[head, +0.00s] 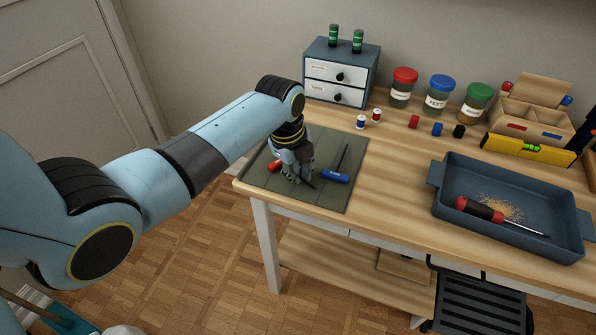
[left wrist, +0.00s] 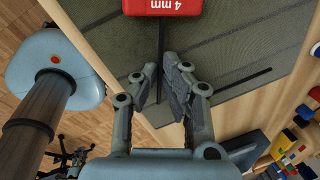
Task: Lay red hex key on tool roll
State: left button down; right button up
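The red hex key's handle (head: 274,166) shows on the green-grey tool roll (head: 330,200), at the left side of my left gripper (head: 296,180). In the left wrist view its red handle, marked 4 mm (left wrist: 162,6), is at the top edge. Its dark shaft runs down between the fingertips of my left gripper (left wrist: 160,64). The fingers are close together, with a narrow gap around the shaft, and look slightly open. The gripper is low over the roll and hides part of the shaft in the head view. My right gripper is not in view.
A blue-handled hex key (head: 335,176) lies on the roll, just right of the gripper. A drawer unit (head: 341,72) stands behind, with thread spools (head: 361,121) and lidded jars (head: 403,88) beside it. A blue tray (head: 515,235) with a screwdriver is at right. The desk between is clear.

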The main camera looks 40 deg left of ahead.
pick_arm(q)
jog(key=c, duration=2)
grip_release()
jog(key=shift+f, duration=0.15)
jog(key=o, duration=0.5)
jog(key=p+v, duration=0.2)
jog(key=v, duration=1)
jog(key=shift+r, duration=0.25)
